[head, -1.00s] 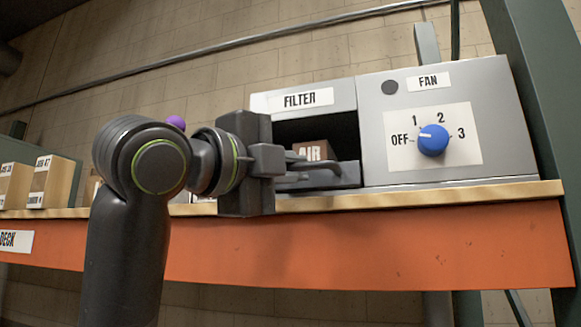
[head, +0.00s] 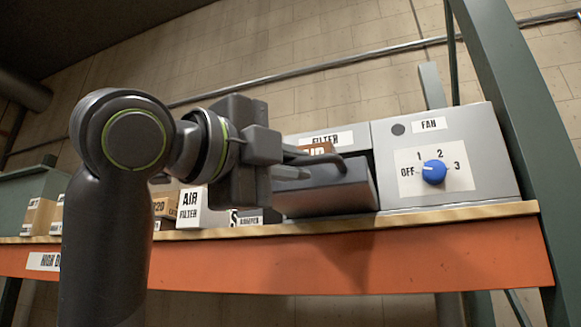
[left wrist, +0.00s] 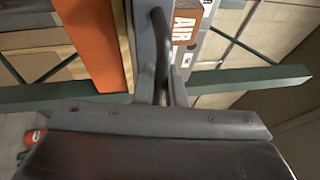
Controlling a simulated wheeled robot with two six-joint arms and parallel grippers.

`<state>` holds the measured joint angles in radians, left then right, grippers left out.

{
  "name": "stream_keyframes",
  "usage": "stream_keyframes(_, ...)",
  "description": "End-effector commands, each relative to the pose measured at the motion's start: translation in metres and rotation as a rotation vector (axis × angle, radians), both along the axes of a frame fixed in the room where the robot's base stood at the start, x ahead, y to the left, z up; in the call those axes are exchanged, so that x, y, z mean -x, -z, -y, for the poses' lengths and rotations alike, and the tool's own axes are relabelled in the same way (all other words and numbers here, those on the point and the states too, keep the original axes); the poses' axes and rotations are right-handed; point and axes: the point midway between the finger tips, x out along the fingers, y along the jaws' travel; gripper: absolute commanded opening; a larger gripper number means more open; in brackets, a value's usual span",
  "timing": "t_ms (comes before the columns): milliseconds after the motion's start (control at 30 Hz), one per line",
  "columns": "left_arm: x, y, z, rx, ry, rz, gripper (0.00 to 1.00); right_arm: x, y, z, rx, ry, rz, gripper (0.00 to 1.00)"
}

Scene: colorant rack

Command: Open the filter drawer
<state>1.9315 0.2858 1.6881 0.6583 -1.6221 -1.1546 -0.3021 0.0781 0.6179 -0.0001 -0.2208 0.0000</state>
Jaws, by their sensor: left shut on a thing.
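The grey filter drawer (head: 345,192) stands pulled out from its housing under the FILTER label (head: 325,139), in the head view. A brown box marked AIR (head: 316,149) shows inside it, and this box also shows in the left wrist view (left wrist: 186,26). My left gripper (head: 292,164) is at the drawer's front, shut on the dark curved drawer handle (head: 328,157). The left wrist view shows the handle (left wrist: 160,42) running between the fingers (left wrist: 164,92). Part of the drawer's left side is hidden behind the gripper. My right gripper is not in view.
A FAN panel (head: 470,130) with a blue knob (head: 434,172) stands right of the drawer. Left of it are a white AIR FILTER box (head: 192,208) and several cartons. The wooden shelf (head: 440,214) has an orange beam (head: 420,252) below. A green post (head: 500,90) rises at right.

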Motion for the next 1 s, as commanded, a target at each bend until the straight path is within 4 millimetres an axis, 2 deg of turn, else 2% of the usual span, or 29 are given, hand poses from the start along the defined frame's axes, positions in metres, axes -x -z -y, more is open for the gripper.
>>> stream_keyframes(33,-0.001,0.001,0.000,-0.002,0.000,-0.005,0.00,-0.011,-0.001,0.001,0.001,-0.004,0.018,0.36)
stream_keyframes(100,-0.001,0.001,0.000,-0.002,0.000,-0.006,0.00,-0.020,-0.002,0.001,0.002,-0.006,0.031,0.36)
stream_keyframes(133,-0.001,0.002,0.000,-0.002,0.000,-0.006,0.12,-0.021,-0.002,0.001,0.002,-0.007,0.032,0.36)
stream_keyframes(300,-0.001,0.002,0.000,-0.002,0.000,-0.005,0.32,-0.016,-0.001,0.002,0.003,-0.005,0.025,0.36)
stream_keyframes(533,-0.001,0.001,0.000,-0.002,0.000,-0.004,0.32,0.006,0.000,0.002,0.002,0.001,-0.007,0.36)
stream_keyframes(833,0.003,0.003,-0.004,-0.002,-0.001,-0.002,0.32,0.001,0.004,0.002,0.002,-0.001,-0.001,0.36)
stream_keyframes(1000,0.023,0.011,-0.021,-0.001,-0.004,0.001,0.32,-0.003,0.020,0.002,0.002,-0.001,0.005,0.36)
